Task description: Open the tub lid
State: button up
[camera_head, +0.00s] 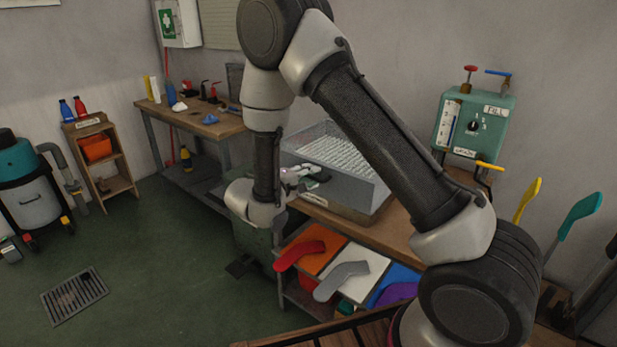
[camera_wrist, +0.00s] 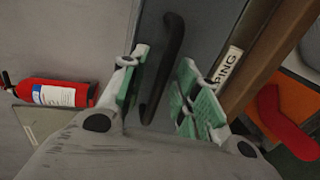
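In the wrist view a black bar handle (camera_wrist: 171,62) stands on a dark grey panel (camera_wrist: 200,18), which looks like the tub lid. My gripper (camera_wrist: 162,92) is open, with its green-padded fingers on either side of the handle. A gap shows between the handle and each finger pad; I see no grip on it. In the head view my gripper (camera_head: 298,174) is at the near left end of the grey tub (camera_head: 357,206), which holds a white grid. My arm hides part of the tub, and the handle cannot be made out there.
A red sock form (camera_head: 300,254) and a grey one (camera_head: 341,280) lie below the bench. A teal control box (camera_head: 478,125) is at right. A fire extinguisher (camera_wrist: 50,92) shows at left.

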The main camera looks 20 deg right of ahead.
jog(key=shift+d, duration=0.15)
grip_shut()
